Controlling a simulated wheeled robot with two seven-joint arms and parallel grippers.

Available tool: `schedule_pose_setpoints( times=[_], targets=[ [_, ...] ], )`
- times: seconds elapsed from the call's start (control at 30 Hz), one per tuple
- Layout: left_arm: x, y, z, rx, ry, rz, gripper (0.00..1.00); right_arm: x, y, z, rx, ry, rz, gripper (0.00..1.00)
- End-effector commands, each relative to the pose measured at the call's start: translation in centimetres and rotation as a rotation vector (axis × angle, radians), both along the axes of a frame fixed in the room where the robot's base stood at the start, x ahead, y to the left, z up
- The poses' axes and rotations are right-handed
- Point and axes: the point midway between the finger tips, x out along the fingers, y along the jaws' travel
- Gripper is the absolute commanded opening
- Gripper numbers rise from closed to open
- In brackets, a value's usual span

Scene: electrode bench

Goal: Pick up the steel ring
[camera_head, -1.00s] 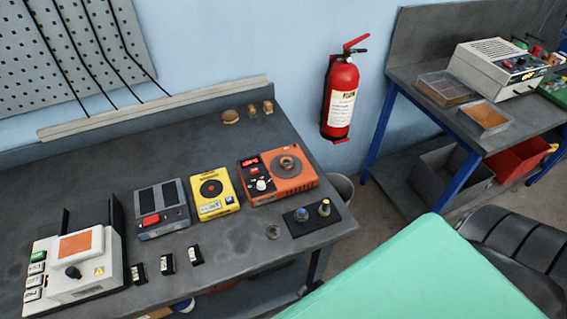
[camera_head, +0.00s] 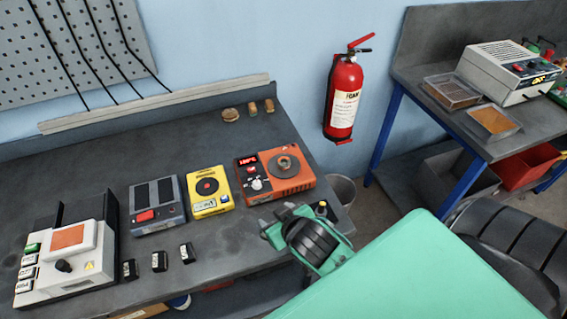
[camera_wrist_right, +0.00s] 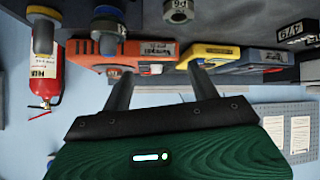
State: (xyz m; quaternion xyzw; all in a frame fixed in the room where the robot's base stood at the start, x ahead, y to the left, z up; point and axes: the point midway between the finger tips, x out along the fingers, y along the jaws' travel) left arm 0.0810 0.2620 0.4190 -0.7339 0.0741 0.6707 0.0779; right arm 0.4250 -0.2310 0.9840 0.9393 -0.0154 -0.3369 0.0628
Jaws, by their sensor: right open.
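The steel ring (camera_wrist_right: 179,11) is a short grey metal ring with dark markings, at the top edge of the right wrist view, partly cut off. In the head view my right gripper and wrist cover the spot where it lay on the bench. My right gripper (camera_wrist_right: 160,67) is open and empty, its two dark fingers apart, with the ring beyond the fingertips and apart from them. It also shows in the head view (camera_head: 274,233), over the front right of the bench (camera_head: 225,245). My left gripper is not in view.
Behind the gripper stand an orange device (camera_head: 288,184), a yellow device (camera_head: 209,205) and a grey device (camera_head: 156,210). Small black blocks (camera_head: 159,261) line the front edge. A knobbed piece (camera_head: 322,208) stands close to my right wrist. A fire extinguisher (camera_head: 343,100) hangs behind.

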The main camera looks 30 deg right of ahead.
Motion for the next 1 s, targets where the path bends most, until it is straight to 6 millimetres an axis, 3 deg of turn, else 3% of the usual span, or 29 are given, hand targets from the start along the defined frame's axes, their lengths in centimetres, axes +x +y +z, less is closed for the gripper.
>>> schedule_pose_setpoints(
  times=[0.17,0.3,0.5,0.6,0.77,0.9,1.0],
  targets=[
    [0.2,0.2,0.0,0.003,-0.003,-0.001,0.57,6.6,1.5,5.8,0.005,-0.338,0.046,0.61],
    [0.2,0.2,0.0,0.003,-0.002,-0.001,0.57,10.8,4.2,11.8,0.028,-0.641,0.164,0.61],
    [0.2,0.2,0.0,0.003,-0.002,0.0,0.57,13.1,9.6,19.0,0.066,-0.977,0.463,0.61],
    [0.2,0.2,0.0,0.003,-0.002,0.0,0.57,13.0,12.5,21.0,0.075,-1.08,0.662,0.61],
    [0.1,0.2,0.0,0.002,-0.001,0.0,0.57,12.2,16.4,21.9,0.059,-1.133,1.018,0.61],
    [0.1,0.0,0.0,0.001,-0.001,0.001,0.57,11.5,18.1,20.1,0.006,-1.046,1.333,0.61],
    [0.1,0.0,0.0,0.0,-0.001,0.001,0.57,11.4,17.9,17.8,-0.055,-0.906,1.532,0.61]
  ],
)
